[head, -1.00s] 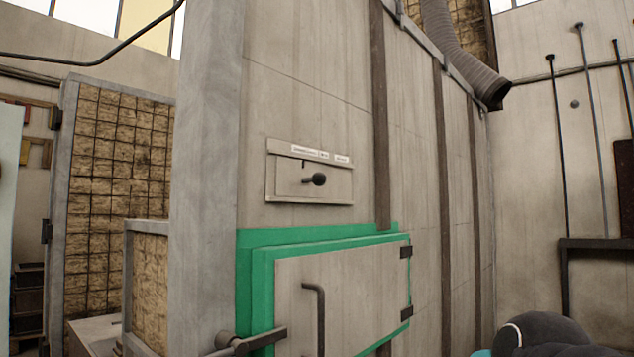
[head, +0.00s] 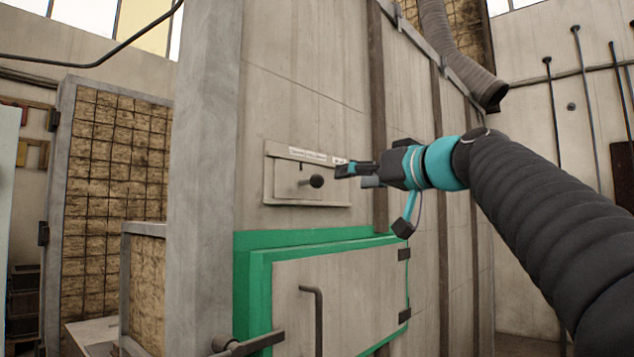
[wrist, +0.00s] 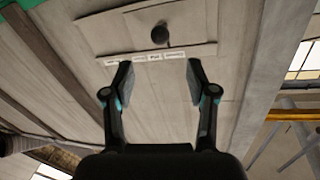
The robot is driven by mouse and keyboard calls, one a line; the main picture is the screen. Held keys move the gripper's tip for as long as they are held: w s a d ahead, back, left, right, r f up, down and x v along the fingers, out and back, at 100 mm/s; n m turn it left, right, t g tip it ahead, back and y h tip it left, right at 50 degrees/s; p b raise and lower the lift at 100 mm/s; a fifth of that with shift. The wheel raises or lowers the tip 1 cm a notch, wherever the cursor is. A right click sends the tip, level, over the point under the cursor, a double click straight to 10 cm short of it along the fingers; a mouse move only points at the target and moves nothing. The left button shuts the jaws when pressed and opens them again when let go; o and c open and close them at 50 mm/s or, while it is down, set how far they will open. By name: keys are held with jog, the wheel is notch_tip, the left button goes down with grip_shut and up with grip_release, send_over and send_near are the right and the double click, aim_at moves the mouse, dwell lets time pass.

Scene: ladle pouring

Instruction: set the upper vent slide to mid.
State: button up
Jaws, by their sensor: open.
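The upper vent slide (head: 290,182) is a flat grey plate in a frame on the wall above the green-edged door. Its dark round knob (head: 316,181) stands out near the middle of the frame, below a row of white labels (head: 309,155) too small to read. The knob also shows at the top of the wrist view (wrist: 160,33), beyond the fingertips. My gripper (head: 343,170) is just right of the knob in the head view, apart from it. In the wrist view my gripper (wrist: 157,78) is open and empty, its fingers spread either side of the labels.
The lower door (head: 330,290) has a bar handle (head: 316,310) and a green surround (head: 245,262). A vertical dark strap (head: 377,120) runs right of the vent. A grey corner post (head: 205,180) stands to the left. A flexible duct (head: 460,55) hangs at upper right.

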aim_at(322, 182)
jog(key=p+x, duration=0.3)
jog(key=x, duration=0.9)
jog(key=shift+w, duration=0.1)
grip_shut()
